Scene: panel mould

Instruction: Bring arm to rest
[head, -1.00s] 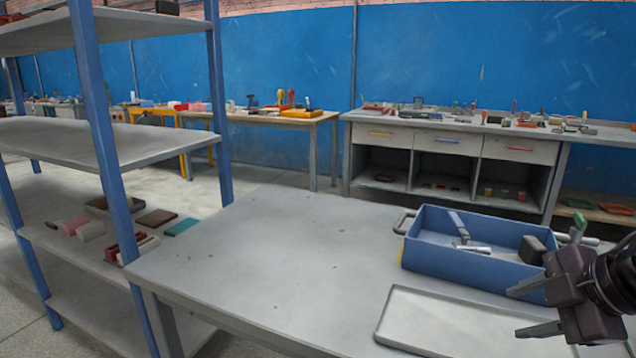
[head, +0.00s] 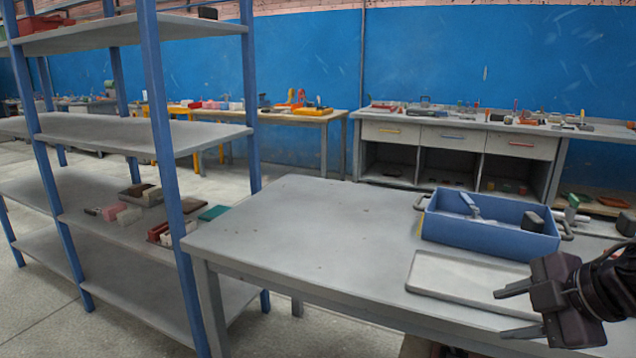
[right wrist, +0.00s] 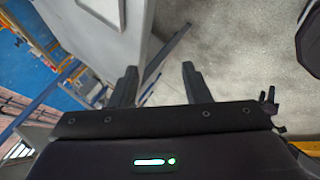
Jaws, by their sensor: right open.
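My right gripper (head: 508,313) shows at the lower right of the head view, with its two fingers spread and nothing between them. It is beside the front right part of the grey table, near the pale tray. In the right wrist view its fingers (right wrist: 158,85) are apart and empty, with floor, the table's edge and a blue post behind them. My left gripper is not in view.
The grey table (head: 300,230) holds a blue toolbox (head: 480,235) with tools inside and a shallow pale tray (head: 465,276). A blue-post shelf (head: 120,135) with small boxes stands at left. Workbenches (head: 440,130) line the blue wall. The table's left half is clear.

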